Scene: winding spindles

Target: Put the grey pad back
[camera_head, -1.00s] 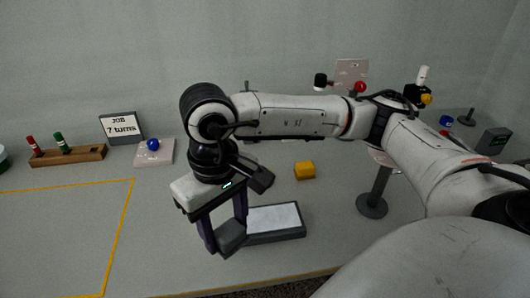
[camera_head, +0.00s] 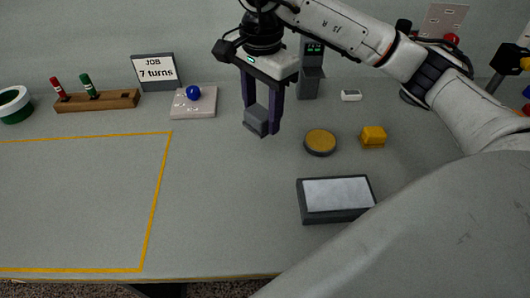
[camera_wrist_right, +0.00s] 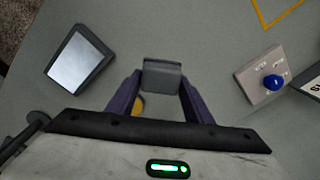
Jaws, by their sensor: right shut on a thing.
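The grey pad (camera_head: 255,121) is a small dark grey block. My right gripper (camera_head: 264,112) is shut on it and holds it between the two purple fingers, apparently above the table, behind and left of the white-topped grey box (camera_head: 336,214). In the right wrist view the pad (camera_wrist_right: 162,74) sits between the fingertips of the right gripper (camera_wrist_right: 160,90). The white-topped box (camera_wrist_right: 97,59) shows there at the upper left. My left gripper is not in view.
A round yellow-topped disc (camera_head: 320,141) and a yellow block (camera_head: 373,136) lie right of the gripper. A plate with a blue knob (camera_head: 193,103), a wooden rack (camera_head: 97,103) and a job sign (camera_head: 155,72) stand left. The yellow-outlined area (camera_head: 75,205) is clear.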

